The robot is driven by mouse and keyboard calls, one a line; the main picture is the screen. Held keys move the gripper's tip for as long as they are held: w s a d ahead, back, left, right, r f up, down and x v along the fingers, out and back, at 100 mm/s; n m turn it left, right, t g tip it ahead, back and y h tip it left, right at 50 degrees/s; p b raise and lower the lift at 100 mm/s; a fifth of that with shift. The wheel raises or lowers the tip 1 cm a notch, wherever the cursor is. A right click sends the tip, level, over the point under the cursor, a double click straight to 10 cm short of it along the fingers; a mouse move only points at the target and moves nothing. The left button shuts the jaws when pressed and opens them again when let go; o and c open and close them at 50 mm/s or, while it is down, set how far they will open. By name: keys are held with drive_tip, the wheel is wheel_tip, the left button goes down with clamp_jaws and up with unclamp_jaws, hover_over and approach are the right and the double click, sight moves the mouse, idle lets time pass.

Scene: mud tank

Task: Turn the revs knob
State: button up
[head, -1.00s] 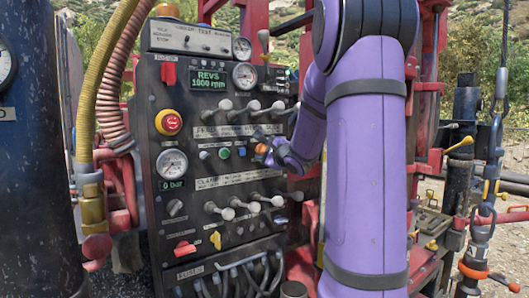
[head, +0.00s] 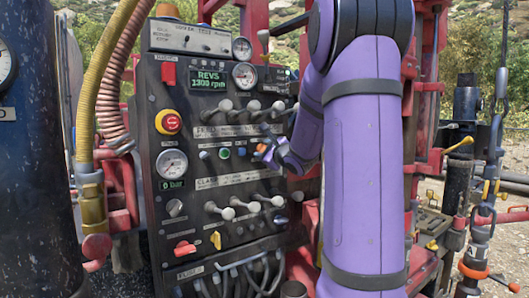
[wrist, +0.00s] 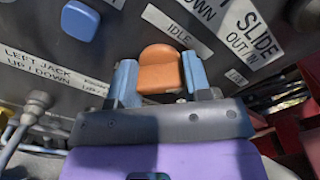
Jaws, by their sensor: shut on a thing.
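The orange revs knob (wrist: 161,66) sits on the dark control panel beside the IDLE label in the wrist view. My gripper (wrist: 158,76) is shut on it, with one blue finger on each side. In the head view the knob (head: 261,148) is a small orange patch, mostly hidden by my gripper (head: 267,150) at the panel's right side. The green REVS display (head: 209,80) near the panel's top reads 1300 rpm.
The control panel (head: 195,205) carries a row of levers above (head: 225,106) and another below (head: 228,213). A red stop button (head: 168,122) is at its left. In the wrist view a blue knob (wrist: 80,20) is at upper left.

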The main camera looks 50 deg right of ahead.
drive_tip(key=o, duration=0.9)
drive_tip(key=v, duration=1)
drive_tip(key=shift+s+a, duration=0.2)
drive_tip(key=shift+s, duration=0.15)
